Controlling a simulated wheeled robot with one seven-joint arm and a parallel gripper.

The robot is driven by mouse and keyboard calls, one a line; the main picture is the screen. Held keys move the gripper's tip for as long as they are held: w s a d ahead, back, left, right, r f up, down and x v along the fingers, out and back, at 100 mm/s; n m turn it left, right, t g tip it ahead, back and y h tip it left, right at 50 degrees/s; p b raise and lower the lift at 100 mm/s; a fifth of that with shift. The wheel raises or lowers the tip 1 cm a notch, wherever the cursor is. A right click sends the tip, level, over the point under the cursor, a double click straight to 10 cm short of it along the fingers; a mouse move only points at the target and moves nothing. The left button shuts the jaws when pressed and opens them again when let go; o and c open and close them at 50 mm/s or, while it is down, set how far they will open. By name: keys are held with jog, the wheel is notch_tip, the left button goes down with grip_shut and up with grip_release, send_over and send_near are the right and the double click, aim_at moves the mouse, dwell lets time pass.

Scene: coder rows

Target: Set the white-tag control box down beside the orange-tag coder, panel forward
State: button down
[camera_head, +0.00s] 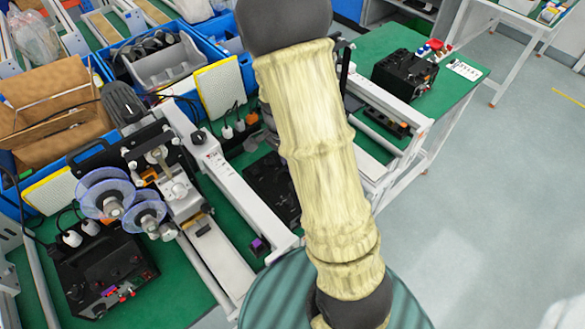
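Three black control boxes show on the green bench. One (405,75) stands at the right end, with red and blue parts at its back corner. One (105,275) sits at the lower left with its panel showing, and one (270,185) lies in the middle, partly behind my arm. I cannot make out a white tag on any box. A coder with clear bluish reels (150,190) stands at the left and has a small orange part. Another coder's white frame (385,110), with an orange part near its end, is partly hidden by my arm. My gripper is not visible.
Blue bins (180,85) with grey trays and cables stand behind the coders, and a cardboard box (55,100) is at the left. A white card (465,69) lies at the bench's right edge. Open grey floor (480,210) lies to the right.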

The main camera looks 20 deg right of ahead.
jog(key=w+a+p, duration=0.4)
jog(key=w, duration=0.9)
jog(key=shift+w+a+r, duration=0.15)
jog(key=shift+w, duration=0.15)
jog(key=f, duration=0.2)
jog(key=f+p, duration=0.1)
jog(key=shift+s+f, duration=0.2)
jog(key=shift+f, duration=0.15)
